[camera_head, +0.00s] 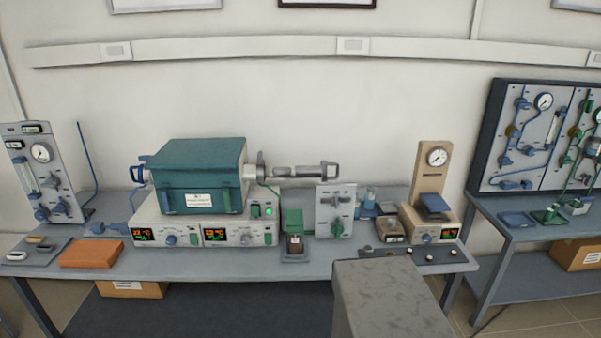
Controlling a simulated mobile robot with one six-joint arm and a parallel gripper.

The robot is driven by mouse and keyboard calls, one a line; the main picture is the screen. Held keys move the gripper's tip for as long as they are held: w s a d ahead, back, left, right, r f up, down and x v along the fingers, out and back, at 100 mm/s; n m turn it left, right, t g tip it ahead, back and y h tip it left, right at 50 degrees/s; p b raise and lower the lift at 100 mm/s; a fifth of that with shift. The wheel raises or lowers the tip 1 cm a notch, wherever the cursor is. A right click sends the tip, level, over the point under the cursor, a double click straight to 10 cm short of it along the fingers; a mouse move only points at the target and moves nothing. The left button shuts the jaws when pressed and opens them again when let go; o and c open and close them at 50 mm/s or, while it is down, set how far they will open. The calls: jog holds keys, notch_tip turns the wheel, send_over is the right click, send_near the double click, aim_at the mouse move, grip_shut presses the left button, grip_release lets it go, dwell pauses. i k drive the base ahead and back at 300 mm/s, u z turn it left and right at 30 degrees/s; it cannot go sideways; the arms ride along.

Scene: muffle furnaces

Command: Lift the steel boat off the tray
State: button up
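A flat dark grey tray (22,263) lies at the left end of the bench. Several small boat-shaped pieces rest on it. One is a pale white boat (15,256) at the front left; a tan-rimmed boat (35,240) is at the back, and a darker boat (45,248) lies to its right. They are too small to tell surely which is the steel one. My gripper is not in view, so its state and distance from the tray do not show.
An orange-brown block (90,254) lies right of the tray. A gauge panel (45,175) stands behind it. A teal tube furnace (198,178) sits on control boxes mid-bench. A large grey block (390,300), perhaps part of me, covers the bench's front right.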

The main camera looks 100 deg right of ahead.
aim_at(283, 170)
jog(key=u, duration=0.05)
jog(key=k, duration=2.4)
jog(key=z, duration=0.85)
jog(key=i, duration=1)
